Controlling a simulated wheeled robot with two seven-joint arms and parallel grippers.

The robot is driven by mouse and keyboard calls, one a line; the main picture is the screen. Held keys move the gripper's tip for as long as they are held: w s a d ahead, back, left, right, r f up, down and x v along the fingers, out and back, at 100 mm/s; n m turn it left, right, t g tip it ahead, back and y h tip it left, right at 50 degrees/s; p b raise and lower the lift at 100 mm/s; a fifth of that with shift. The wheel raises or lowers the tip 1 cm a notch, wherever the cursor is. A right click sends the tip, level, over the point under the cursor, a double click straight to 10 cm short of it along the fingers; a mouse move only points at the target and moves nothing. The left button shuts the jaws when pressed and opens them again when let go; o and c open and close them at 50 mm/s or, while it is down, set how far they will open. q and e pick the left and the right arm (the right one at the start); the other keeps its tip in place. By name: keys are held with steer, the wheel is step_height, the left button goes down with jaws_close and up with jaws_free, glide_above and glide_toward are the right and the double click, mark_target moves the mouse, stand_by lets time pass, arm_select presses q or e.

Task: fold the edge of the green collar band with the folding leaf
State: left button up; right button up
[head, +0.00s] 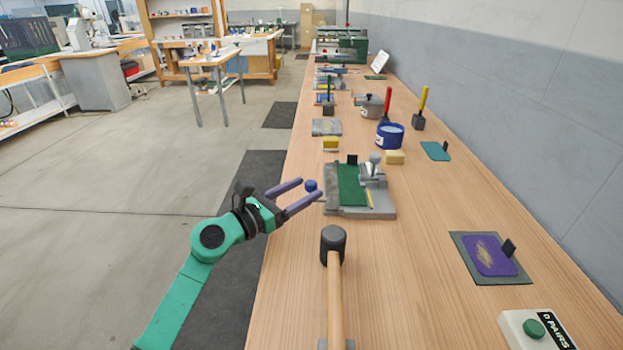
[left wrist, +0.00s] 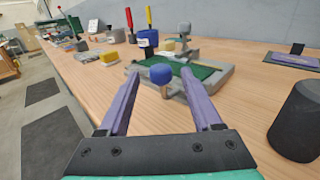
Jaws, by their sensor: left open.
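The green collar band (head: 351,185) lies on a grey press fixture (head: 381,203) on the bench. A blue ball knob (head: 311,185) sticks out at the fixture's left side; in the left wrist view the knob (left wrist: 161,74) sits on a short grey stem. It looks like the handle of the folding leaf, but the leaf itself is hard to make out. My left gripper (head: 309,188) is open, its purple fingers on either side of the knob near the tips, not closed on it. The band also shows behind the knob in the left wrist view (left wrist: 202,71). My right gripper is not in view.
A mallet (head: 334,245) lies in front of the fixture, its black head near my left arm. A purple patch on a dark mat (head: 478,273) and a green-button box (head: 513,326) are at right.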

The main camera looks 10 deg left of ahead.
arm_select(q)
steer(key=shift+x, duration=1.45)
steer(key=shift+s, duration=0.1)
jaws_close()
